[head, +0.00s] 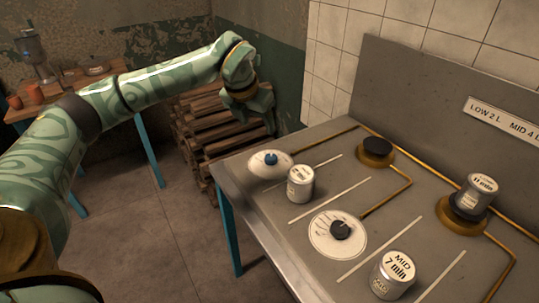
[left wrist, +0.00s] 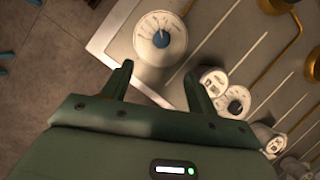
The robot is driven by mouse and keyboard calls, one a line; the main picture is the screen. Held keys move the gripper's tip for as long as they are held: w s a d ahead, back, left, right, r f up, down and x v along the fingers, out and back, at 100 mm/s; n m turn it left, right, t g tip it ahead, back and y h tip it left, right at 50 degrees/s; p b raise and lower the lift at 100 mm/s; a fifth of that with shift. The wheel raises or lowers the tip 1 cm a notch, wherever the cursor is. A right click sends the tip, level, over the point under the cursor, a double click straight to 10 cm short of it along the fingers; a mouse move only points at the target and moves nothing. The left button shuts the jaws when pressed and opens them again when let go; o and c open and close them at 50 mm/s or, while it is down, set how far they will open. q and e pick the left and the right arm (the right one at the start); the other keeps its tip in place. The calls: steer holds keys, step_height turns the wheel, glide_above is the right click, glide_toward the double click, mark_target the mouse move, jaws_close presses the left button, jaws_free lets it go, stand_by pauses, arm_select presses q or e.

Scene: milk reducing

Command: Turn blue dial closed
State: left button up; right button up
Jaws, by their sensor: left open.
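The blue dial (head: 271,158) is a small blue knob on a round white marked plate (head: 258,170) at the near left corner of the stove top. It also shows in the left wrist view (left wrist: 161,39), at the top, just beyond my fingertips. My left gripper (head: 262,103) hangs in the air to the left of and above the dial in the head view. In the left wrist view its two fingers (left wrist: 155,78) are apart with nothing between them, and they do not touch the dial. My right gripper is not in view.
A can (head: 300,184) stands close beside the blue dial. A black dial (head: 340,230), a "MID 7 min" can (head: 393,273), a can on the right burner (head: 475,194) and an empty burner (head: 375,151) are on the stove. Wooden pallets (head: 215,130) stand behind it.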

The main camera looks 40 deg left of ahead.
mark_target(270, 157)
arm_select(q)
steer(key=b+x, duration=0.6)
steer(key=x, duration=0.9)
steer(key=shift+d+f, duration=0.1)
steer(key=shift+f, duration=0.3)
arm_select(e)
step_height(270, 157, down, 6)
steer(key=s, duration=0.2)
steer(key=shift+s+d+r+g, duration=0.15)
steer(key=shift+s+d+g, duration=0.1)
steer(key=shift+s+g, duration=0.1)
arm_select(q)
steer(key=c, duration=1)
